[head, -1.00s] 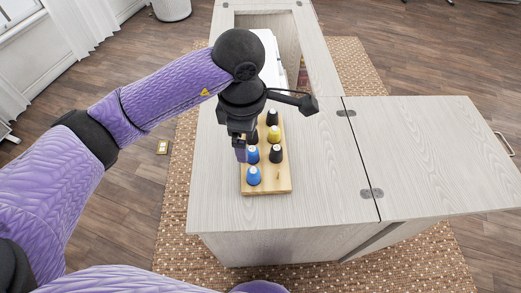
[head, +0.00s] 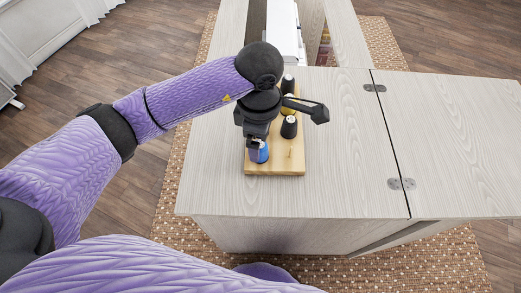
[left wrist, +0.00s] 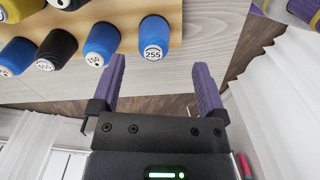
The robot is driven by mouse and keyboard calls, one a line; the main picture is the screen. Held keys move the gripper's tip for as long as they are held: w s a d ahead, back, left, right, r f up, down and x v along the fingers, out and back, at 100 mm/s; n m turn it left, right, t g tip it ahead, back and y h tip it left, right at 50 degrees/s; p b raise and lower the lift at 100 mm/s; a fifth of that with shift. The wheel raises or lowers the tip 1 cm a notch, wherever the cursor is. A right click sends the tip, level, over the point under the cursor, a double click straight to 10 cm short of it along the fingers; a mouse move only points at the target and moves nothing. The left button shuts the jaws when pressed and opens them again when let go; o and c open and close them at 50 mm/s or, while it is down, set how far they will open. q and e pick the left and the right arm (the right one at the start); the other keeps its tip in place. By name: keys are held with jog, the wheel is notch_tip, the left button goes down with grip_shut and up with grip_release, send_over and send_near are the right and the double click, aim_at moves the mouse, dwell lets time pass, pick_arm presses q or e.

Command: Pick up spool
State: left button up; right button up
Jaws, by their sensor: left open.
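A wooden spool board (head: 275,169) stands on the pale cabinet top and holds blue, black and yellow spools upright. The front-left blue spool (head: 262,153) is partly hidden by my left gripper (head: 255,147), which is right beside or over it. In the left wrist view my left gripper (left wrist: 160,65) is open and empty. A blue spool marked 255 (left wrist: 155,38) lies just past its fingertips, roughly between them, apparently apart from both. A second blue spool (left wrist: 102,40) and a black spool (left wrist: 58,48) are to its left. My right gripper is not in view.
A black spool (head: 289,128) stands on the board behind a bare peg (head: 290,154). The hinged cabinet leaf (head: 455,145) on the right is clear. A white machine (head: 284,28) is in the opening behind.

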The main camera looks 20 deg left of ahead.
pick_arm(q)
jog(key=f, duration=0.1)
jog(key=f+b, duration=0.1)
jog(key=f, duration=0.1)
jog(key=f+b, duration=0.1)
jog(key=shift+w+a+f, duration=0.1)
jog(key=shift+w+f, duration=0.25)
jog(key=shift+f, duration=0.2)
jog(key=shift+c, duration=0.5)
jog(key=c, duration=1.2)
jog(key=shift+r, duration=0.3)
notch_tip(320, 180, up, 9)
jog(key=p, duration=0.3)
jog(key=shift+r, duration=0.15)
jog(key=shift+r+p, duration=0.25)
jog(key=shift+p, duration=0.05)
jog(key=shift+f, duration=0.15)
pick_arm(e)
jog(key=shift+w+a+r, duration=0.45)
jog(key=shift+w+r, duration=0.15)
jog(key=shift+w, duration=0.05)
